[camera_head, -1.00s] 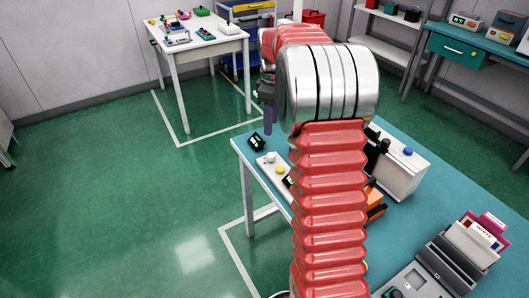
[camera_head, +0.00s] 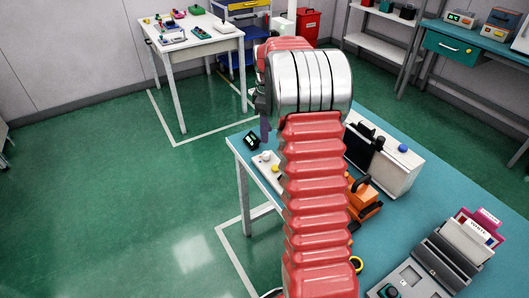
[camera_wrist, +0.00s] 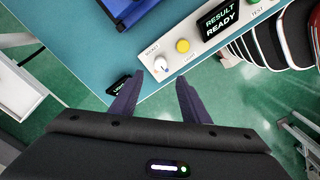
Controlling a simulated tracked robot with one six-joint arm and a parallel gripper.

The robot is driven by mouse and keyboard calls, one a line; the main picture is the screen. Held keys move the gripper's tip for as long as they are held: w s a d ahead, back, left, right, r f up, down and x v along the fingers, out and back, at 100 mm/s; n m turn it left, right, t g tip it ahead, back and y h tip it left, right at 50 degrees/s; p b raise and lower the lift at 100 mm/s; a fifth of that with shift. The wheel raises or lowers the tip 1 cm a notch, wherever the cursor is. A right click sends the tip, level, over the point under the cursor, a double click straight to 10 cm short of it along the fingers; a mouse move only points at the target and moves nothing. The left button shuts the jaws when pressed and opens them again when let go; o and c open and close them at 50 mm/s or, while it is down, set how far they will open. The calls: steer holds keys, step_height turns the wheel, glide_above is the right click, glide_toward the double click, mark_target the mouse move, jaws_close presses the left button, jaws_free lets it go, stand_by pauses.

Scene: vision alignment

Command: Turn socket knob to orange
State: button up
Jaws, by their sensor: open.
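The white socket knob (camera_wrist: 162,65) sits on a light panel (camera_wrist: 172,78) in the wrist view, beside the "SOCKET" lettering and a yellow button (camera_wrist: 183,46). Its exact pointing is too small to read, and I see no orange mark by it. My gripper (camera_wrist: 159,77) is open and empty. Its two purple fingers are apart near the panel's edge, one on each side below the knob; contact cannot be told. In the head view the panel (camera_head: 263,166) is partly behind my red arm, and one finger of my gripper (camera_head: 265,129) shows beside the silver joint.
A screen reading "RESULT READY" (camera_wrist: 220,20) is on the panel. A small black display (camera_wrist: 119,86) stands near the left finger. The blue table (camera_head: 405,215) also carries an orange device (camera_head: 364,199) and a grey card holder (camera_head: 452,252). Green floor lies left.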

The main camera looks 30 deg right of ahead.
mark_target(267, 153)
step_height(267, 153, down, 10)
steer(key=shift+f, duration=0.1)
stand_by(0.4)
steer(key=shift+c, duration=0.4)
